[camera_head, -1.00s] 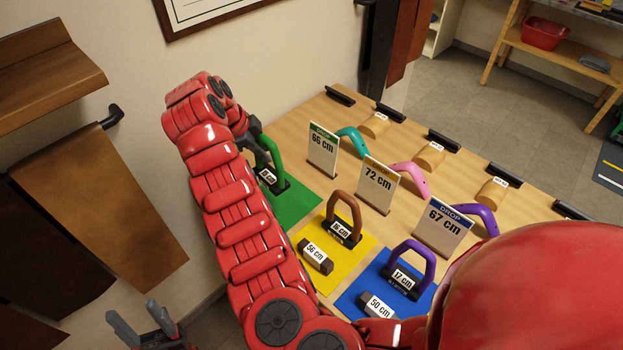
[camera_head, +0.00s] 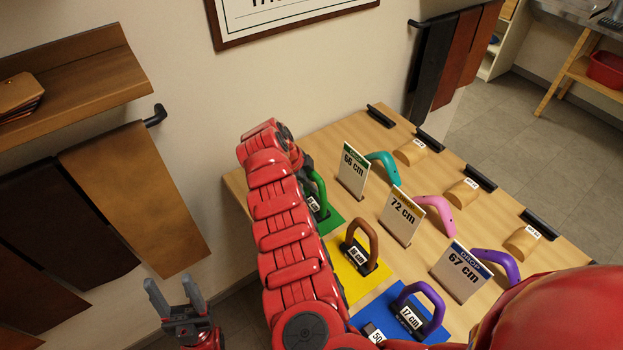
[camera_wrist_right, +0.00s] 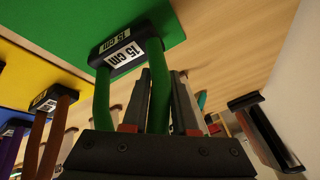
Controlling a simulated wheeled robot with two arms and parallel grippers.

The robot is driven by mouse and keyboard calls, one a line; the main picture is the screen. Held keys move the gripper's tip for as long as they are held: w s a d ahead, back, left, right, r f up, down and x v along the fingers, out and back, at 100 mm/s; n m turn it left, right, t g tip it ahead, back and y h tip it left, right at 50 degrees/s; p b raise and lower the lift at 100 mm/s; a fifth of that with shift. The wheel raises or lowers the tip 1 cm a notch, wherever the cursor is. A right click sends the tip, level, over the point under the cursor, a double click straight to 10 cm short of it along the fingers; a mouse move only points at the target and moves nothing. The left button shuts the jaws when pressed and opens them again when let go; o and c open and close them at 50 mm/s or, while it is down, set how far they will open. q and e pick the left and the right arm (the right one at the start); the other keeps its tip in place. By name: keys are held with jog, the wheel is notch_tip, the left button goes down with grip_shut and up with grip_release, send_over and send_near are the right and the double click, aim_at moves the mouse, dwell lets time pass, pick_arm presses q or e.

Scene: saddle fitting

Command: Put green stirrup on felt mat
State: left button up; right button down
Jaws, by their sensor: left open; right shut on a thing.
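The green stirrup (camera_head: 321,186) stands at the far left of the table, with a dark base labelled 15 cm in the wrist view (camera_wrist_right: 122,50). My right gripper (camera_head: 304,160) is shut on a green side bar of it; the wrist view also shows the fingers (camera_wrist_right: 165,100) around that bar. The green felt mat (camera_head: 333,219) lies under the stirrup, and its base is over the mat (camera_wrist_right: 80,25). I cannot tell whether the base touches it. My left gripper (camera_head: 176,300) is open and empty, low in front of the wall, off the table.
A brown stirrup (camera_head: 373,240) stands on the yellow mat (camera_head: 352,284) and a purple stirrup (camera_head: 436,300) on the blue mat (camera_head: 385,303). Sign cards stand behind, the 66 cm card (camera_head: 353,170) close to the green stirrup. My right arm hides part of the mats.

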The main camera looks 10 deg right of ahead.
jog(key=shift+f, duration=0.2)
jog(key=c, duration=0.7)
grip_release()
jog(key=shift+b+v, duration=1.85)
jog(key=shift+v, duration=4.2)
